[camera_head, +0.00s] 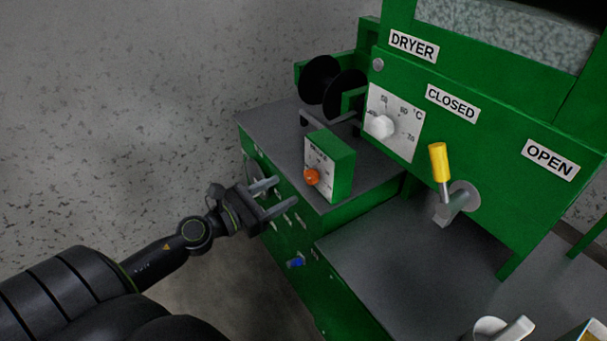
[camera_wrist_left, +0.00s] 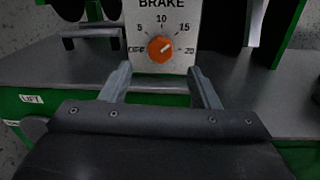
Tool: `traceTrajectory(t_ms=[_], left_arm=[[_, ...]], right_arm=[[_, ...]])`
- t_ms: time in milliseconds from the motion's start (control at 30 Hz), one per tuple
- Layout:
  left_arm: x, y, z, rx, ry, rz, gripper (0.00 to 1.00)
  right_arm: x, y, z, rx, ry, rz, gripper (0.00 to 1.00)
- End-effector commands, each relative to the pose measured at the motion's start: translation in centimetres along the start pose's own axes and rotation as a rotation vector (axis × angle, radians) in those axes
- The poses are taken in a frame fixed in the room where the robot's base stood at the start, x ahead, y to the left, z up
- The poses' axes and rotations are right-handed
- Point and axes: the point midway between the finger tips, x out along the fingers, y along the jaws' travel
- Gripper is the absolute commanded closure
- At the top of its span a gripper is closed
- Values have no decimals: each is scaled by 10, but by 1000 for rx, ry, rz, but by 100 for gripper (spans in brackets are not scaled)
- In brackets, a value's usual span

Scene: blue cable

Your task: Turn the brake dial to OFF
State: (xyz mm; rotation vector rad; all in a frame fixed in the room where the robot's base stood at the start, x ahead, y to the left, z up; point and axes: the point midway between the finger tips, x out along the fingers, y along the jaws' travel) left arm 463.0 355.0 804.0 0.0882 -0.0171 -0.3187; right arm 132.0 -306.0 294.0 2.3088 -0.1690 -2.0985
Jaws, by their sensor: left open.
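The brake dial is an orange knob (camera_head: 312,177) on a white scale plate on the front of a small green box (camera_head: 341,167). In the left wrist view the orange knob (camera_wrist_left: 161,49) sits under the word BRAKE, with OFF at the left and 20 at the right. Its light mark appears to point up and right, between 15 and 20. My left gripper (camera_head: 276,197) is open and empty, in front of and below the knob, apart from it. In the left wrist view its fingers (camera_wrist_left: 163,88) stand to either side below the knob. My right gripper is not in view.
A white temperature knob (camera_head: 379,126) and a yellow-handled lever (camera_head: 439,164) are on the green dryer panel to the right. A black spool (camera_head: 319,80) stands behind the brake box. The grey tabletop (camera_head: 270,125) left of the box is clear.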

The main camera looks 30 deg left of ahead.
Motion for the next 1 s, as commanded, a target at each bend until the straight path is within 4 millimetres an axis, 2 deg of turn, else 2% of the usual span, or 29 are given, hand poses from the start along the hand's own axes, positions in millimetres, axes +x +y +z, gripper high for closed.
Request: traceTrajectory(t_ms=[233, 400, 600, 1000], left_arm=[[18, -1, 4, -6, 1, -1, 45], [48, -1, 4, -6, 0, 0, 45], [68, -1, 1, -4, 1, -1, 45], [74, -1, -1, -3, 3, -2, 45]], right_arm=[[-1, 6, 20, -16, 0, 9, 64], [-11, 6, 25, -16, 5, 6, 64], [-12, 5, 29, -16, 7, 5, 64], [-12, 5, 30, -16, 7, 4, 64]])
